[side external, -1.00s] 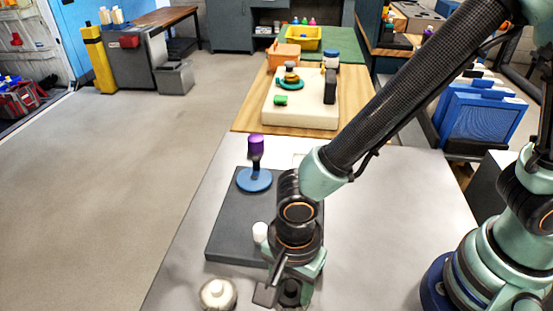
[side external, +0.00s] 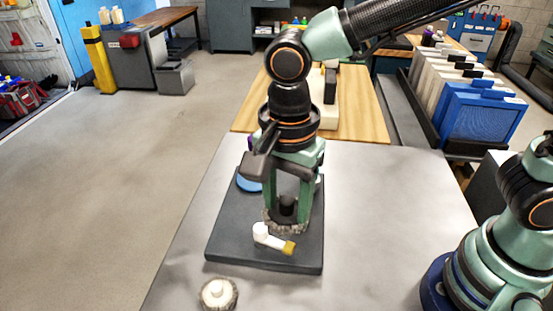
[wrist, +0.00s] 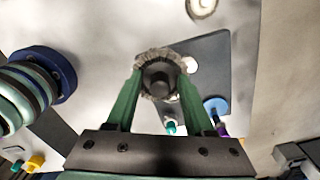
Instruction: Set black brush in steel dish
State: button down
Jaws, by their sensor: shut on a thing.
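The black brush (side external: 287,213) has a black knob and a ring of grey bristles. My gripper (side external: 288,205) points straight down and is shut on its knob. The wrist view also shows the brush (wrist: 160,78) upright between my fingertips (wrist: 160,88), bristles away from me. It is over the dark grey mat (side external: 225,240); I cannot tell whether there is a gap beneath it. I cannot make out the steel dish in either current view; my gripper and arm hide part of the table behind them.
A white angled piece with an ochre end (side external: 272,240) lies on the mat just in front of the brush. A white-knobbed brush (side external: 218,293) stands at the table's front left. A blue disc (side external: 249,183) is partly hidden behind my gripper.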

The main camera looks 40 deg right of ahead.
jog(key=w+d+f, duration=0.6)
jog(key=w+d, duration=0.3)
jog(key=d, duration=0.1)
jog(key=shift+s+a+f, duration=0.1)
jog(key=shift+f, duration=1.55)
jog(key=shift+s+a+f, duration=0.1)
jog(key=shift+f, duration=1.55)
jog(key=shift+f, duration=0.7)
jog(key=shift+c, duration=1)
grip_release()
jog(key=shift+f, duration=0.1)
notch_tip(320, 180, up, 13)
jog(key=s+d+r+n+t, duration=0.2)
jog(key=s+d+r+n, duration=0.1)
jog(key=d+n, duration=0.3)
jog(key=s+d+r+n+t, duration=0.3)
jog(key=d+r+n, duration=0.2)
jog(key=d+n, duration=0.2)
jog(key=shift+d+n+t, duration=0.25)
jog(key=shift+n+t, duration=0.05)
